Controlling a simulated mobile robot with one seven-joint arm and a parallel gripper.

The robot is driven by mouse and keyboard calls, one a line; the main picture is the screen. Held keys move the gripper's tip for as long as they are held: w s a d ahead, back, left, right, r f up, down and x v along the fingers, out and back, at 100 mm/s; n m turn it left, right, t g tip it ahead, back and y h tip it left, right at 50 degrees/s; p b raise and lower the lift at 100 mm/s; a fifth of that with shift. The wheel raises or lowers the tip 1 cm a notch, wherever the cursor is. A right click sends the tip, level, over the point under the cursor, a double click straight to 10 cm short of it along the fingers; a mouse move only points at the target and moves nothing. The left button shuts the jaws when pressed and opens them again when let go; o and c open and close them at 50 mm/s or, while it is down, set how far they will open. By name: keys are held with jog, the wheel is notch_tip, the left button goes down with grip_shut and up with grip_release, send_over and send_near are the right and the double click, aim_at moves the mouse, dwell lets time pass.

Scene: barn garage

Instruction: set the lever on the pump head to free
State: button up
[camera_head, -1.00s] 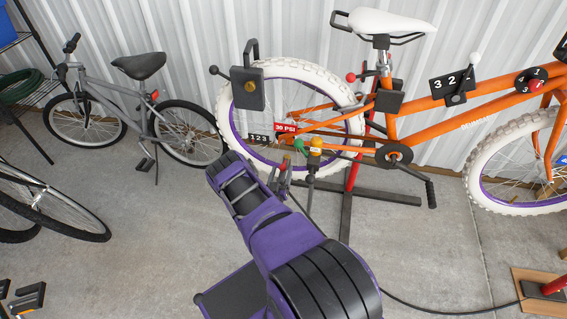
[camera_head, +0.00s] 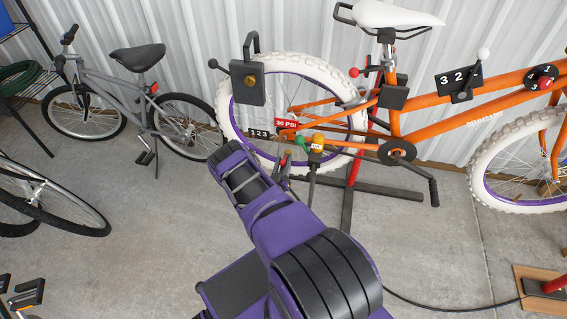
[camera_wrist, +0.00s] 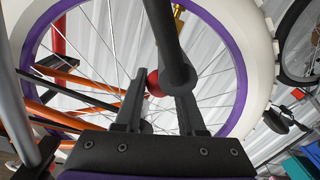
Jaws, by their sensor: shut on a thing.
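My gripper (camera_head: 284,172) is beside the lower part of the orange bike's rear wheel. In the wrist view its two dark fingers (camera_wrist: 155,95) are shut on a red knob (camera_wrist: 153,83). A dark bar (camera_wrist: 168,40) comes down from the top and overlaps the right finger. I take the red knob to be the pump head lever's end; the pump head body and any markings cannot be made out. In the head view my arm partly hides this spot. A green ball (camera_head: 301,139) and an orange-yellow knob (camera_head: 318,141) are close by.
The white-tyred rear wheel (camera_head: 226,103) is just behind my gripper. A dark box (camera_head: 247,88), a "1 2 3" plate (camera_head: 259,134) and a red PSI tag (camera_head: 286,124) are near it. A black hose (camera_head: 450,307) crosses the floor to a wooden base (camera_head: 535,283).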

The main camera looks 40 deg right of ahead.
aim_at(285, 159)
grip_shut()
jog(key=shift+r, duration=0.2)
jog(key=shift+w+d+r+g+y+p, duration=0.15)
jog(key=shift+r+g+y+p, duration=0.2)
jog(key=shift+y+p, duration=0.2)
jog(key=shift+d+r+g+y+p, duration=0.1)
jog(key=shift+r+g+y+p, duration=0.15)
jog(key=shift+g+y+p, duration=0.3)
jog(key=shift+w+d+r+g+y+p, duration=0.15)
jog(key=shift+g+y+p, duration=0.1)
jog(key=shift+g+y, duration=0.15)
jog(key=shift+w+d+r+g+y+p, duration=0.1)
jog(key=shift+r+g+y+p, duration=0.1)
jog(key=shift+g+y, duration=0.2)
jog(key=shift+w+d+r+g+y, duration=0.15)
jog(key=shift+d+g+y, duration=0.05)
jog(key=shift+g+y, duration=0.3)
jog(key=shift+w+d+r+g+y, duration=0.1)
jog(key=shift+d+g+y, duration=0.05)
jog(key=shift+g+y, duration=0.3)
jog(key=shift+y, duration=0.25)
jog(key=o, duration=0.9)
grip_release()
